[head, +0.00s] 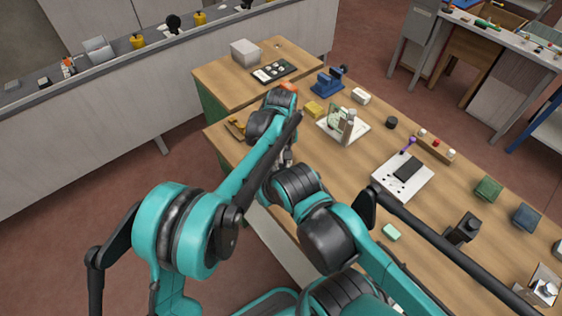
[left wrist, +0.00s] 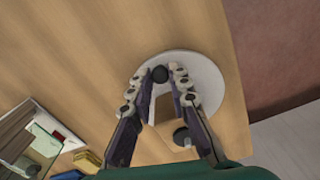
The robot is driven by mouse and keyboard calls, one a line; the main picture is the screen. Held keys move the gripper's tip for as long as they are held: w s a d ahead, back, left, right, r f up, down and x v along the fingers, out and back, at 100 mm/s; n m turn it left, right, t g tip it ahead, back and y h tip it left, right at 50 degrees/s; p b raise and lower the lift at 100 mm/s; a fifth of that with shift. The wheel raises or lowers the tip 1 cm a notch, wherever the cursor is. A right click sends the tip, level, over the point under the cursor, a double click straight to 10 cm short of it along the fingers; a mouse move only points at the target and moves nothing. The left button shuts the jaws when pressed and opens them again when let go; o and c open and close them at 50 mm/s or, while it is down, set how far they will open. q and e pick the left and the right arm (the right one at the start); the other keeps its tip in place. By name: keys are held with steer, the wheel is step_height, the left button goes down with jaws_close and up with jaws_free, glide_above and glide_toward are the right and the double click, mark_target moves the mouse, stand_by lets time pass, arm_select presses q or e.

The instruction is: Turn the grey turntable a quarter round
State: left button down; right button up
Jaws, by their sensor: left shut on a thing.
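The grey turntable (left wrist: 208,82) is a pale round disc on the wooden table, close to the table's edge in the left wrist view. A black knob (left wrist: 159,74) stands at its rim. My left gripper (left wrist: 159,72) is over the disc, its fingertips closed on either side of the knob. Between the fingers a brown block-like shape (left wrist: 166,108) and a dark round part (left wrist: 181,136) show, partly hidden by a finger. In the head view my left arm hides the turntable. I do not see my right gripper in either view.
In the head view, a yellow block (head: 313,109), a blue vise-like tool (head: 328,83) and a white-based stand with glass (head: 358,133) sit beyond my arm. A white plate with a dark pad (head: 390,184) lies farther right. In the left wrist view, bare wood lies left of the turntable.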

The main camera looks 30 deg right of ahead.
arm_select(q)
steer(key=c, duration=1.4)
jaws_free()
step_height(320, 180, up, 12)
